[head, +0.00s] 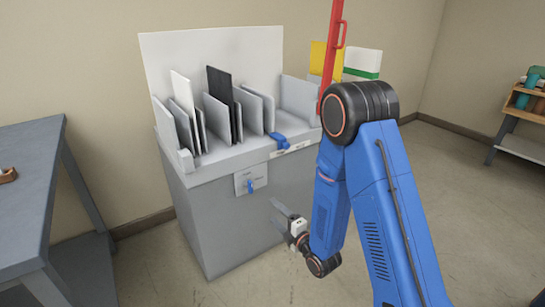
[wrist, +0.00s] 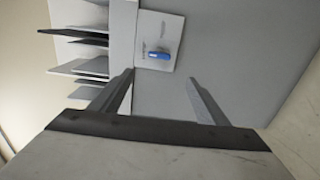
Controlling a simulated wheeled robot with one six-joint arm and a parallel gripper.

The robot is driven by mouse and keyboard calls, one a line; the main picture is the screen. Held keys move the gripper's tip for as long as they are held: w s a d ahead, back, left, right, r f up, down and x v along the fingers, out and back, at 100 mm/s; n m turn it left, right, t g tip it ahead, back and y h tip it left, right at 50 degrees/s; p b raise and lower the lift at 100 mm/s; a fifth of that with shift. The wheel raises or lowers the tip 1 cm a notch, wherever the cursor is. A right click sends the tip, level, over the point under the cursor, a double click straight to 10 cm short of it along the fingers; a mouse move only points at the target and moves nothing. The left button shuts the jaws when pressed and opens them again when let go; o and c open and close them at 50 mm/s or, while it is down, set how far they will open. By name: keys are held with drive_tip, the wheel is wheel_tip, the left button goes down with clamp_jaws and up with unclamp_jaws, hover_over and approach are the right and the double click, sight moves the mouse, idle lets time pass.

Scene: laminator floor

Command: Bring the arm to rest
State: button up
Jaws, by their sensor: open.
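My gripper (head: 283,212) hangs low in front of the grey cabinet, at the end of my bent blue arm. In the wrist view its two fingers (wrist: 158,80) stand wide apart with nothing between them. Past the fingertips is the grey front of the cabinet (head: 228,228). A small light plate with a blue switch (head: 250,186) is on that front; the blue switch also shows in the wrist view (wrist: 159,55). I cannot tell the exact gap between fingertips and cabinet.
The cabinet top holds upright dividers with white and black sheets (head: 219,87), and a blue part (head: 279,140) at its front edge. A red bar (head: 331,45) rises behind my arm. A grey table (head: 28,170) stands left, a wooden shelf (head: 525,115) right. Floor between is clear.

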drive_tip(key=w+d+r+m+g+h, duration=0.1)
drive_tip(key=d+r+m+g+h, duration=0.1)
drive_tip(key=d+r+m+h, duration=0.35)
drive_tip(key=s+d+r+m+g+h, duration=0.1)
drive_tip(key=s+d+r+m, duration=0.3)
drive_tip(key=d+r, duration=0.15)
drive_tip(key=s+d+r+m+g+h, duration=0.1)
drive_tip(key=s+d+r+m+h, duration=0.2)
drive_tip(key=d, duration=0.4)
drive_tip(key=s+d+r+m+g, duration=0.2)
drive_tip(key=s+m, duration=0.2)
drive_tip(key=s, duration=0.6)
drive_tip(key=s+d+r+m+g, duration=0.2)
drive_tip(key=s+d+r+m, duration=0.1)
drive_tip(key=s, duration=0.8)
drive_tip(key=s+d+r+m+g, duration=0.2)
drive_tip(key=s+m, duration=0.3)
drive_tip(key=s, duration=0.5)
drive_tip(key=shift+s+d+r, duration=0.3)
drive_tip(key=shift+d+r, duration=0.1)
drive_tip(key=shift+d, duration=0.3)
